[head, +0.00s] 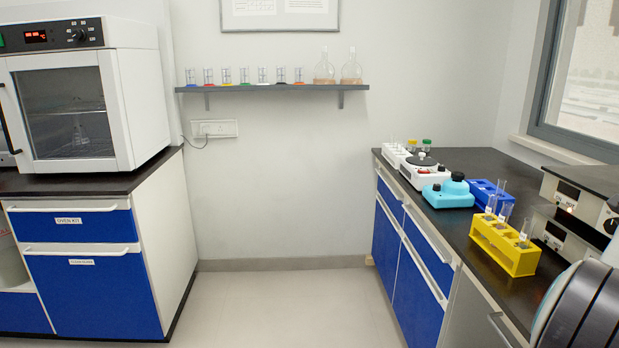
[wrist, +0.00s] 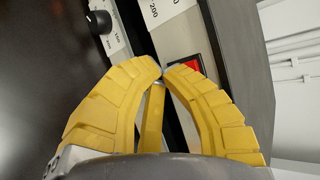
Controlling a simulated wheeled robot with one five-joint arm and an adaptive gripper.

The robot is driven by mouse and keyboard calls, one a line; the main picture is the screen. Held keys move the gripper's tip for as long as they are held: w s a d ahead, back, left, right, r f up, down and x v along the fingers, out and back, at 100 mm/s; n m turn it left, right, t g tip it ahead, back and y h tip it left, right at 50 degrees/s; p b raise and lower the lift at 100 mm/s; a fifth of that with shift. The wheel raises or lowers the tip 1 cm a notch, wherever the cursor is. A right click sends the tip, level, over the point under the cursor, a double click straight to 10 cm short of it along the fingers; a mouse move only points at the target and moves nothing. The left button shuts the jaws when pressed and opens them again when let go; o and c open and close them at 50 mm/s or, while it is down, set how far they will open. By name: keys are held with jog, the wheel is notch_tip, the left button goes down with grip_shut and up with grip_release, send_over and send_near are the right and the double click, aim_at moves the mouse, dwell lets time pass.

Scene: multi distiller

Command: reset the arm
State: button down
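My gripper (wrist: 163,71) shows in the wrist view as two yellow ribbed fingers. Their tips come together at the middle of the picture, with a narrow gap lower down and nothing seen held between them. A red switch (wrist: 192,64) on a pale panel shows just behind the right fingertip; I cannot tell whether they touch. A black dial (wrist: 98,22) with printed marks is at the upper left. In the head view my grey and black arm is at the lower right edge, and the fingers are out of sight.
The right bench holds two boxy devices (head: 564,206), a yellow rack with tubes (head: 510,252), a blue rack (head: 482,190), a turquoise device (head: 447,194) and a white one (head: 422,176). An oven (head: 75,110) stands left. A shelf (head: 270,88) carries glassware. The floor (head: 290,305) between is clear.

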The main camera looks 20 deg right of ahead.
jog(key=w+a+r+n+t+y+p, duration=0.15)
jog(key=w+a+n+p, duration=0.35)
jog(key=a, duration=0.5)
jog(key=w+a+r+n+t+y+p, duration=0.1)
jog(key=w+a+r+n+y+p, duration=0.2)
jog(key=w+a+n, duration=0.5)
jog(key=w+a+r+n+t+y+p, duration=0.15)
jog(key=w+a+n+p, duration=0.3)
jog(key=a, duration=0.65)
jog(key=s+a+r+n+g+y+p, duration=0.1)
jog(key=a+n+y+p, duration=0.2)
jog(key=a, duration=0.5)
jog(key=s+a+r+n+p, duration=0.1)
jog(key=a+n+p, duration=0.3)
jog(key=a+n, duration=0.3)
jog(key=s+a+n+g+y+p, duration=0.2)
jog(key=s+a+n+p, duration=0.3)
jog(key=s+a+n, duration=0.5)
jog(key=shift+s+a+y+p, duration=0.2)
jog(key=shift+a+y+p, duration=0.2)
jog(key=shift+a, duration=0.7)
